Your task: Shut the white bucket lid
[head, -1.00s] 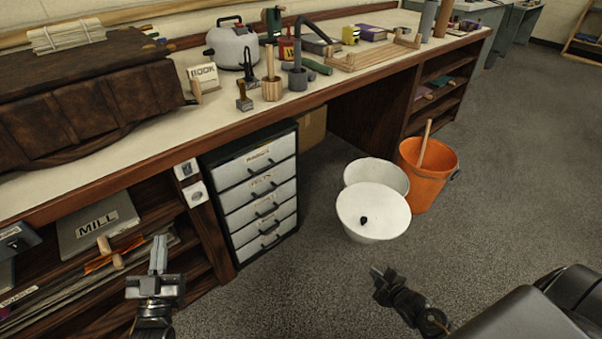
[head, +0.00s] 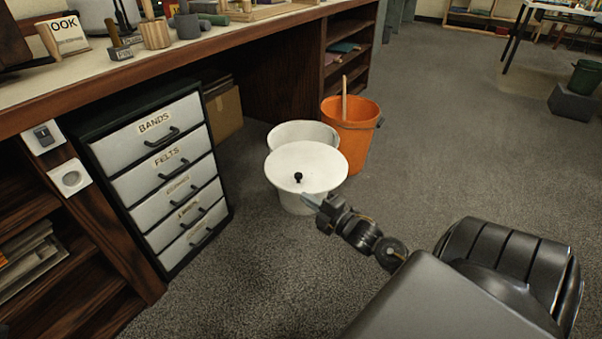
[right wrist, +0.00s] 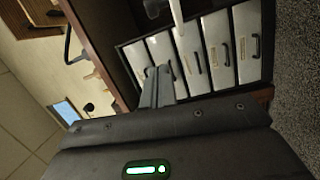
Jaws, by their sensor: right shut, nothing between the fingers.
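The white bucket (head: 295,205) stands on the floor beside the workbench. Its round white lid (head: 320,178) faces me with a small black knob on it. A curved white rim (head: 303,126) shows behind the lid, so the lid does not look flush on the bucket; its exact tilt is hard to tell. My right gripper (head: 308,198) is at the lid's near lower edge, shut and empty; I cannot tell whether it touches. Its closed fingers also show in the right wrist view (right wrist: 158,84). My left gripper is out of view.
An orange bucket (head: 352,140) with a wooden stick stands right behind the white one. A drawer unit (head: 160,175) and the workbench (head: 150,68) are on the left. The grey floor to the right is mostly clear.

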